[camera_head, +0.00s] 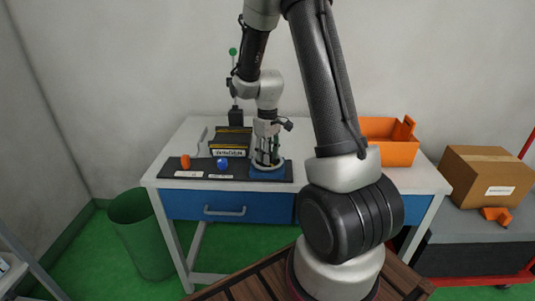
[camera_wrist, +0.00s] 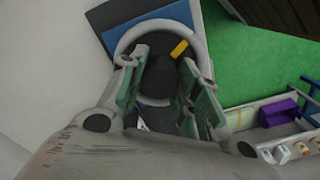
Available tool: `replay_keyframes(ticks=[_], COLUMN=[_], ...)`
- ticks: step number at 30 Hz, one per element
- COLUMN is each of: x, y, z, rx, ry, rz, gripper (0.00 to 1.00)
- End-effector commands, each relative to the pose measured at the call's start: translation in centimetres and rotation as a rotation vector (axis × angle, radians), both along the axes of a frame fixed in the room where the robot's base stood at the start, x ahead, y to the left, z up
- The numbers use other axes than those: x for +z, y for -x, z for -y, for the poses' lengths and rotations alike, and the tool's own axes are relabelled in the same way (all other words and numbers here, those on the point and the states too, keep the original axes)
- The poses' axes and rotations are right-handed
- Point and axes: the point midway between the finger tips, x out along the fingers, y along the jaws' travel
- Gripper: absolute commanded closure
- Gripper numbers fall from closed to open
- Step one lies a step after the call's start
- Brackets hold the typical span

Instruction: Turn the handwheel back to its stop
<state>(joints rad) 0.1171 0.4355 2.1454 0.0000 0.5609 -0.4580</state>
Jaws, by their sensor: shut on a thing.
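The handwheel (camera_head: 255,164) is a pale grey ring on a blue base (camera_head: 266,175), at the right part of a dark panel on the bench. In the wrist view the handwheel (camera_wrist: 124,43) is a grey ring around a dark centre with a yellow mark (camera_wrist: 179,48). My gripper (camera_head: 267,160) points down over the wheel. In the wrist view my gripper (camera_wrist: 166,72) has its two green-grey fingers well apart, one at each side of the wheel, shut on it. The fingers hide parts of the near rim, and their exact contact is hard to see.
Left of the wheel on the panel stand a blue knob (camera_head: 222,163) and an orange knob (camera_head: 185,162). Behind are a black box (camera_head: 231,141) with yellow markings and a green-tipped lever (camera_head: 233,52). An orange bin (camera_head: 392,153) stands at the bench's right, partly behind my arm.

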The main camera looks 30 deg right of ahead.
Motion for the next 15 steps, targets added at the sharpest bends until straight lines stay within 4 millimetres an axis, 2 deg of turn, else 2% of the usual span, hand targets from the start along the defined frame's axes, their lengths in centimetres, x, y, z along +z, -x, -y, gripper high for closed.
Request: replay_keyframes(ticks=[15], x=[0.04], y=[-0.05], z=[0.01], rx=[0.487], ry=[0.0], rz=[0.001], gripper=[0.92])
